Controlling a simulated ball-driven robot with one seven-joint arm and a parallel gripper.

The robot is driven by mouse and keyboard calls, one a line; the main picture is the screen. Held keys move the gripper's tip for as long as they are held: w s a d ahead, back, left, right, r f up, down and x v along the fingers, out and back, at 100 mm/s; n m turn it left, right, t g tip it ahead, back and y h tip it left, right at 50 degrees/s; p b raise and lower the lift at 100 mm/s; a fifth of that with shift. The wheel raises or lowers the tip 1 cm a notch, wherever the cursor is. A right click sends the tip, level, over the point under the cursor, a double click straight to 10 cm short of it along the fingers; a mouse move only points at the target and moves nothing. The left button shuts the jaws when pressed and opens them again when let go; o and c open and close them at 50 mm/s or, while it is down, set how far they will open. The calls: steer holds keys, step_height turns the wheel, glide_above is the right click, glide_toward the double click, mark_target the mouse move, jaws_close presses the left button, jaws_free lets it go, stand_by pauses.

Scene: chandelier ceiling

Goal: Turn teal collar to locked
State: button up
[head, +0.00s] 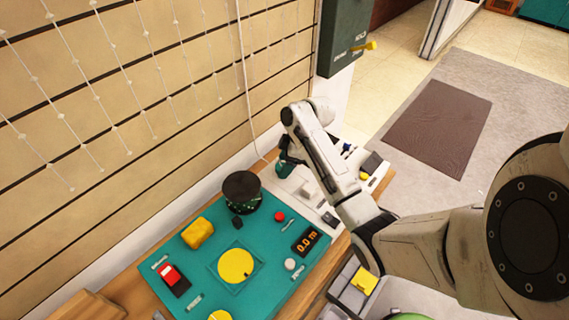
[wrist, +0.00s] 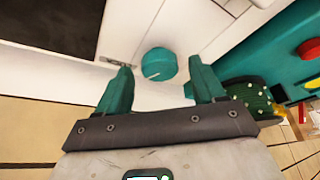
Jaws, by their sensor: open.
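The teal collar (wrist: 158,64) shows in the wrist view as a round teal knob with a white line on its face, on a white panel (wrist: 185,30). My gripper (wrist: 158,80) is open. Its two teal fingers stand on the left and right sides of the collar in that view, with a gap on both sides and no visible contact. In the head view my gripper (head: 285,167) is over the white panel at the back of the bench, and my arm hides the collar. I cannot read any lock label near it.
A dark green spool (head: 242,190) stands close to my gripper on the left. The teal mat (head: 205,258) holds a yellow lump (head: 197,233), a red button (head: 280,216) and a display (head: 305,241). A wall box (head: 343,35) with a yellow lever hangs behind.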

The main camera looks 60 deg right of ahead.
steer(key=shift+w+f, duration=0.1)
steer(key=shift+f, duration=0.05)
steer(key=c, duration=1.1)
